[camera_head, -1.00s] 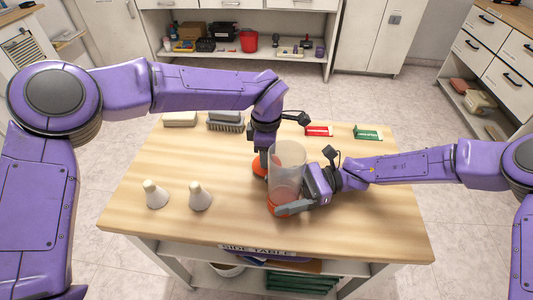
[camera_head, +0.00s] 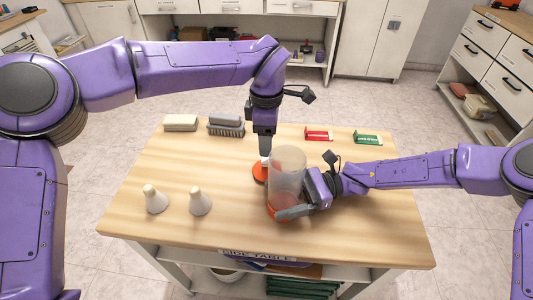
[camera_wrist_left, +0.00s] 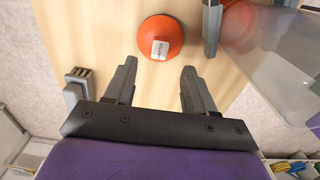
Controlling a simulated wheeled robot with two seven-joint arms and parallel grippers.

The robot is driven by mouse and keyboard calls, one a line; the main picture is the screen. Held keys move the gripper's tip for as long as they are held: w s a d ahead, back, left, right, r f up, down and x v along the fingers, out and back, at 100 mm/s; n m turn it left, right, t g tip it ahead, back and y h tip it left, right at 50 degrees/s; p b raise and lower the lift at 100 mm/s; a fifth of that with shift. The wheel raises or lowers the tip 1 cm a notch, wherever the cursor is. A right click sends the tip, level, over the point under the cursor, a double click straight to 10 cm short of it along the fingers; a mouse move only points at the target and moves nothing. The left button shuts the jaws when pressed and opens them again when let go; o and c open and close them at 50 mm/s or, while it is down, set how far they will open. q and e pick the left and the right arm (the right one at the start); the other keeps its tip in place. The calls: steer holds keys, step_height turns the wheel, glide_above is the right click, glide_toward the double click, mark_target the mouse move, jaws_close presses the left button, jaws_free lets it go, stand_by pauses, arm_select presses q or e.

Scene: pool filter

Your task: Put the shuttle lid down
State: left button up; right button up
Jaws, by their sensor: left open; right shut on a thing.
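The orange shuttle lid (camera_head: 259,172) with a white knob lies on the table, just left of and behind the clear shuttle cylinder (camera_head: 288,170). In the left wrist view the whole lid (camera_wrist_left: 172,28) shows, its labelled white knob facing up. My left gripper (camera_head: 264,155) is open and empty above the lid; its two fingers (camera_wrist_left: 158,68) stand apart, with the lid beyond their tips. My right gripper (camera_head: 300,204) is shut on the lower part of the shuttle, which stands upright over an orange end. The cylinder's right wrist side is partly hidden by that gripper.
Two white cone-shaped bottles (camera_head: 156,198) stand at the table's front left. The table's middle left (camera_head: 190,160) is clear.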

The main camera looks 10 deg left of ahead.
arm_select(q)
step_height(320, 180, up, 3)
steer(key=shift+r, duration=0.2)
steer(key=o, duration=0.3)
steer(key=shift+r, duration=0.4)
steer(key=o, duration=0.5)
steer(key=shift+w+a, duration=0.2)
steer(key=shift+w, duration=0.25)
steer(key=shift+o, duration=0.2)
steer(key=w+a+f+n+t, duration=0.2)
steer(key=w+a+t, duration=0.2)
steer(key=w, duration=0.6)
steer(key=shift+a+n+t, duration=0.25)
steer(key=shift+n+t, duration=0.05)
steer(key=shift+t, duration=0.4)
steer(key=w+a+t+h, duration=0.3)
steer(key=w+t, duration=0.2)
steer(key=w, duration=0.2)
steer(key=m+g+h, duration=0.3)
steer(key=g+h, duration=0.7)
glide_above(228, 167)
step_height(228, 167, down, 9)
steer(key=shift+r, duration=0.1)
steer(key=x, duration=0.7)
steer(key=s+r+x, duration=0.1)
steer(key=x, duration=0.3)
steer(key=shift+d, duration=0.6)
